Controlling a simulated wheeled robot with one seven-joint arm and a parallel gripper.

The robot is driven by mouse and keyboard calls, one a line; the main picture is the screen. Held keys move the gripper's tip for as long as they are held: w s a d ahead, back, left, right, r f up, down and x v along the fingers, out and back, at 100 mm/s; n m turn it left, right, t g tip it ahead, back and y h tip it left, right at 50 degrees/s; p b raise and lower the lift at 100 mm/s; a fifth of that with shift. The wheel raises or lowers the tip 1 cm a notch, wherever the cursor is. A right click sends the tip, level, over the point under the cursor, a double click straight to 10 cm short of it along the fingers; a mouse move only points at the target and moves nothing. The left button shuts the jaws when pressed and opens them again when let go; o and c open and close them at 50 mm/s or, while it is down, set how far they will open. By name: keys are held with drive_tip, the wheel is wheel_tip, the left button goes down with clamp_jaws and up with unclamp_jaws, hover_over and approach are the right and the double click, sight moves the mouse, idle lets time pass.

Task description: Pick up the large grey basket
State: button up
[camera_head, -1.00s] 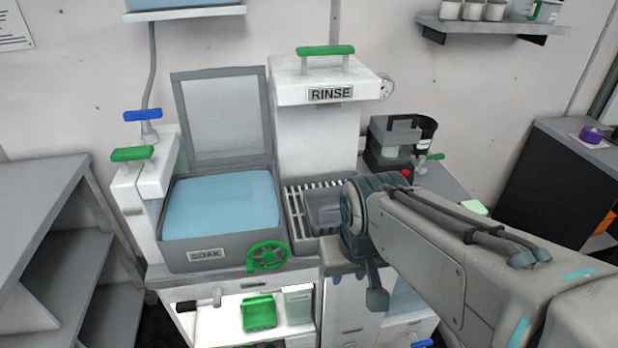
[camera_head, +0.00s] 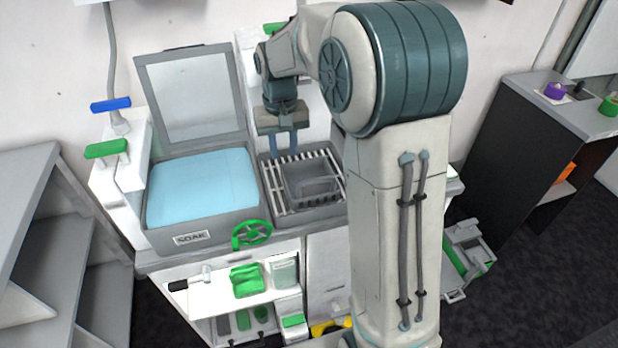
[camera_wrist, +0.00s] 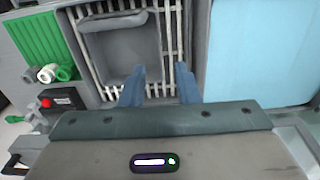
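The large grey basket (camera_head: 312,184) sits on the slatted rack of the rinse station, right of the soak tub. In the wrist view the basket (camera_wrist: 118,50) shows as an open grey tray with a raised lip at its far end. My gripper (camera_head: 283,155) points down just beyond the basket's back-left side, fingers apart with nothing between them that I can see. In the wrist view my gripper's fingertips (camera_wrist: 160,68) appear on either side of the basket's right wall. How high they are above the rim I cannot tell.
The soak tub (camera_head: 200,190) with blue liquid and a raised lid (camera_head: 192,95) stands left of the rack. A green wheel valve (camera_head: 252,234) is at the counter's front. The rack's slats (camera_wrist: 171,40) surround the basket. My arm hides the counter's right part.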

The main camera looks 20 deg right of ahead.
hover_over(286, 184)
drive_tip(key=f, duration=0.8)
drive_tip(key=shift+s+a+f+p, duration=0.1)
drive_tip(key=shift+s+f+p, duration=0.15)
drive_tip(key=shift+s+p, duration=0.15)
drive_tip(key=shift+w+f+p, duration=0.2)
drive_tip(key=shift+f+p, duration=0.15)
drive_tip(key=shift+f, duration=1)
drive_tip(key=shift+w+f+p, duration=0.2)
drive_tip(key=shift+f+p, duration=0.15)
drive_tip(key=shift+f, duration=1)
clamp_jaws()
